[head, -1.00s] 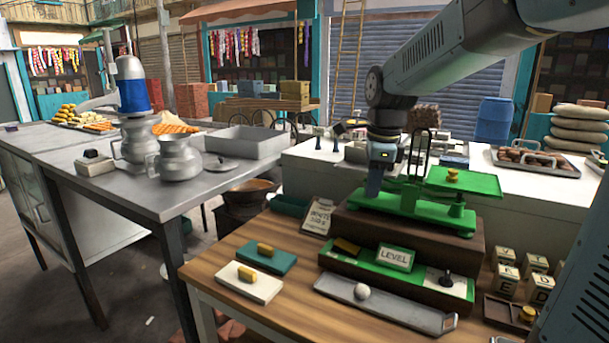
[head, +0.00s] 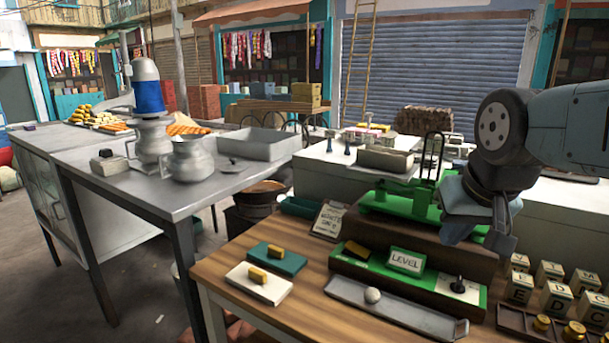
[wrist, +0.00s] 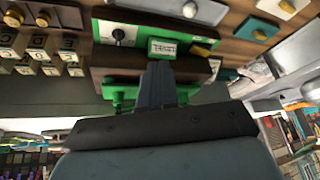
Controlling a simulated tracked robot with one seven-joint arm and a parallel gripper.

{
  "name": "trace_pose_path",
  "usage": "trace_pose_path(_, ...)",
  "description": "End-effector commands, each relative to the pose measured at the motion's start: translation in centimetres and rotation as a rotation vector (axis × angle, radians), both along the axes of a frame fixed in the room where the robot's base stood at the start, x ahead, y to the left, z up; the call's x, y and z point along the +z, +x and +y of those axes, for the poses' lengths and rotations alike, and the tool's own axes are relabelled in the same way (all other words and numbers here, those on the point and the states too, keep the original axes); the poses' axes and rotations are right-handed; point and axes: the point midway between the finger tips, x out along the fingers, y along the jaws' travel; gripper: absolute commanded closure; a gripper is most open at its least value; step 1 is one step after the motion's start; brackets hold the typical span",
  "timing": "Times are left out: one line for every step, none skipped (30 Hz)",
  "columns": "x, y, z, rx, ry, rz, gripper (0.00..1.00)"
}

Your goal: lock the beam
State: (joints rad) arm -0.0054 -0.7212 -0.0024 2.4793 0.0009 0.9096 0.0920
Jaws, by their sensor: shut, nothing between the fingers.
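A green balance (head: 385,205) stands on a dark brown block on the wooden table. The knob also shows in the wrist view (wrist: 117,35), beside the sign (wrist: 163,48). My gripper (head: 501,244) is shut and empty, pointing down in front of the balance's right side, above and right of the knob. It hides the right part of the balance.
A grey tray with a pale ball (head: 373,295) lies before the panel. Lettered cubes (head: 550,272) and a box of brass weights (head: 541,323) sit at the right. Green and white slabs (head: 262,285) with yellow pieces lie left. A metal table with jugs stands further left.

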Motion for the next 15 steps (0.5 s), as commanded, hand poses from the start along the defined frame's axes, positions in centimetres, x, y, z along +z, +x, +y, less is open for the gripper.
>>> trace_pose_path(-0.1, -0.4, -0.1, 0.027, -0.017, -0.009, 1.0)
trace_pose_path(-0.2, -0.5, -0.1, 0.043, -0.026, -0.013, 0.99)
trace_pose_path(-0.2, -0.6, -0.1, 0.06, -0.036, -0.015, 0.95)
trace_pose_path(-0.3, -0.7, -0.1, 0.071, -0.041, -0.015, 0.92)
trace_pose_path(-0.3, -0.6, 0.0, 0.08, -0.046, -0.014, 0.89)
trace_pose_path(-0.2, -0.4, 0.0, 0.095, -0.052, -0.01, 0.86)
trace_pose_path(-0.1, -0.2, 0.1, 0.106, -0.056, -0.004, 0.83)
trace_pose_path(0.0, 0.1, 0.1, 0.119, -0.061, 0.003, 0.8)
trace_pose_path(0.1, 0.7, 0.3, 0.142, -0.069, 0.016, 0.76)
trace_pose_path(0.2, 1.2, 0.3, 0.161, -0.076, 0.028, 0.73)
trace_pose_path(0.4, 1.7, 0.4, 0.183, -0.084, 0.04, 0.7)
trace_pose_path(0.5, 2.5, 0.6, 0.217, -0.095, 0.056, 0.67)
trace_pose_path(0.6, 3.1, 0.7, 0.244, -0.104, 0.07, 0.64)
trace_pose_path(0.7, 3.8, 0.9, 0.27, -0.113, 0.083, 0.61)
trace_pose_path(0.8, 4.6, 1.1, 0.307, -0.125, 0.102, 0.57)
